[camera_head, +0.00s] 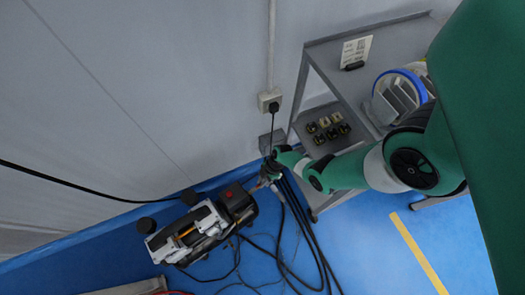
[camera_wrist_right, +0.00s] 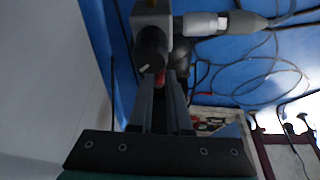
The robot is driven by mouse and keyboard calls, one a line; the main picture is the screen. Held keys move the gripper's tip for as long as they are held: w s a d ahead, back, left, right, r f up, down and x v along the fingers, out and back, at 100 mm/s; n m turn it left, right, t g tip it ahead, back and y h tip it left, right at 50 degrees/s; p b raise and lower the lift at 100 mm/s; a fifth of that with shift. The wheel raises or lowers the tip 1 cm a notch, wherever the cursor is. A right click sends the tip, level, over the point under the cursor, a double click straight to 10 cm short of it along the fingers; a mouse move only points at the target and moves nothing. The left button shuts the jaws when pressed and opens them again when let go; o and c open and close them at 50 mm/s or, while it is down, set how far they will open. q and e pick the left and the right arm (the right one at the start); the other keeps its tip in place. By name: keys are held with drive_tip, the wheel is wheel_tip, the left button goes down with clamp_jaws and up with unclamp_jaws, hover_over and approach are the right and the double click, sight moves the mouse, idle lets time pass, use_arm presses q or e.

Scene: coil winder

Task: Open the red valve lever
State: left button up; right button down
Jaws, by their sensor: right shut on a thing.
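My right gripper (camera_head: 268,178) reaches down to the wall side of the room, close to the right end of the compressor-like machine (camera_head: 203,228). In the right wrist view its two long fingers (camera_wrist_right: 161,85) are closed in on a small red piece, the red valve lever (camera_wrist_right: 160,78). Most of the lever is hidden by the fingers and by a dark round knob (camera_wrist_right: 152,48) in front of it. A metal fitting with a grey hose connector (camera_wrist_right: 203,24) sits just beyond the fingertips. My left gripper is not in view.
A grey shelf cart (camera_head: 330,60) stands right of the gripper, with small dark parts on its lower shelf. A wall outlet (camera_head: 269,101) with a cable is above. Black hoses (camera_head: 300,225) and thin cables lie on the blue floor (camera_head: 370,245). The wall is close on the left.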

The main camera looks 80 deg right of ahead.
drive_tip(key=shift+w+d+n+y, duration=0.2)
drive_tip(key=shift+d+n+y, duration=0.1)
drive_tip(key=shift+n, duration=0.6)
drive_tip(key=c, duration=0.9)
unclamp_jaws()
drive_tip(key=shift+o, duration=0.2)
drive_tip(key=shift+r, duration=0.1)
drive_tip(key=p+v, duration=0.6)
drive_tip(key=v, duration=0.1)
drive_tip(key=p+v, duration=0.3)
drive_tip(key=p, duration=0.1)
drive_tip(key=shift+w+r, duration=0.15)
drive_tip(key=shift+r, duration=0.2)
drive_tip(key=shift+s+d+r+p, duration=0.25)
drive_tip(key=shift+r+p, duration=0.15)
